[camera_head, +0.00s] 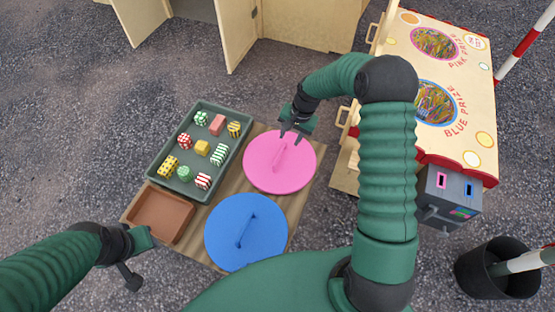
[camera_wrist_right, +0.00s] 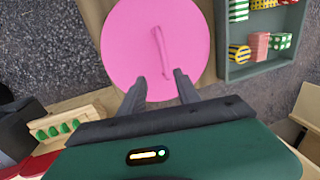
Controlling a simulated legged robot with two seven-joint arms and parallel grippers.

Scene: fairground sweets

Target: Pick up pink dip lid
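The pink dip lid (camera_head: 293,163) is a round pink disc with a bar handle (camera_head: 279,155) on top. It lies at the far right part of the wooden board. It also shows in the right wrist view (camera_wrist_right: 125,45), with its handle (camera_wrist_right: 161,52) ahead of the fingers. My right gripper (camera_head: 293,131) hangs over the lid's far edge; in the wrist view its two fingers (camera_wrist_right: 160,85) are apart, with nothing between them. My left gripper (camera_head: 143,262) is at the lower left, away from the lid; its finger gap is unclear.
A blue lid (camera_head: 234,248) lies nearer than the pink one. A green tray (camera_head: 158,161) of several sweets and an empty brown tray (camera_head: 146,213) are to the left on the wooden board (camera_head: 308,187). A prize stall (camera_head: 465,89) and a dark bin (camera_head: 474,278) stand right.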

